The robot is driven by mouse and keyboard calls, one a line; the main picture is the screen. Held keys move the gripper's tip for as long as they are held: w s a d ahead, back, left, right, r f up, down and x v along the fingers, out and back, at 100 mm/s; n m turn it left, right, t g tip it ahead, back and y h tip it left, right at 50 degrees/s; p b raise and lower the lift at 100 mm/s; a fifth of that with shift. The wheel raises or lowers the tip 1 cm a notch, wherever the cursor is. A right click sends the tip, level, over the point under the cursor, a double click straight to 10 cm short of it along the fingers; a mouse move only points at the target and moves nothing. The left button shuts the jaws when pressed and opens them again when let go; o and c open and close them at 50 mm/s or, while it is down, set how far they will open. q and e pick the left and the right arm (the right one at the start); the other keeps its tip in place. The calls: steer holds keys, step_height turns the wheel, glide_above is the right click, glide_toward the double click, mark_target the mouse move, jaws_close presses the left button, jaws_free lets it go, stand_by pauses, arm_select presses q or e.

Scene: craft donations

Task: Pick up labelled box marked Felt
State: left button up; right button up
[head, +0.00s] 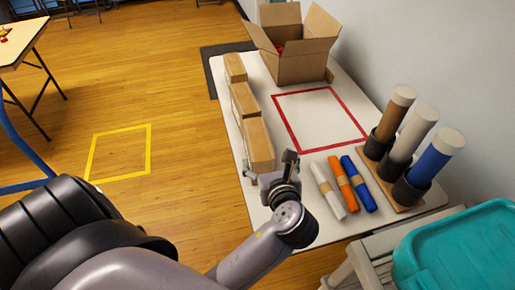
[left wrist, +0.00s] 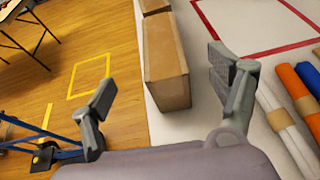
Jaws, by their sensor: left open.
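Three tan boxes stand in a row along the left edge of the white table: a near box (head: 259,143), a middle box (head: 244,101) and a far box (head: 235,67). No label marked Felt is readable, so I cannot tell which box is Felt. My left gripper (head: 269,165) is open at the near end of the near box. In the left wrist view, the near box (left wrist: 166,62) lies ahead between the spread fingers (left wrist: 161,78), with no clear contact. Part of the middle box (left wrist: 154,5) shows beyond it. My right gripper is out of view.
An open cardboard box (head: 298,60) stands at the table's back. A red taped rectangle (head: 289,130) encloses bare tabletop. White, orange and blue rolls (head: 343,184) lie to the right, beside a rack of upright tubes (head: 392,180). A teal lid (head: 455,255) is at front right.

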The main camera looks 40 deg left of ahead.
mark_target(259, 143)
arm_select(q)
steer(key=x, duration=0.9)
steer(key=shift+f, duration=0.1)
steer(key=shift+f+x, duration=0.25)
steer(key=shift+x, duration=1.15)
steer(key=shift+f+x, duration=0.25)
steer(key=shift+x, duration=1.15)
steer(key=shift+s+d, duration=0.2)
steer(key=shift+c, duration=0.2)
steer(key=shift+s, duration=0.1)
jaws_close()
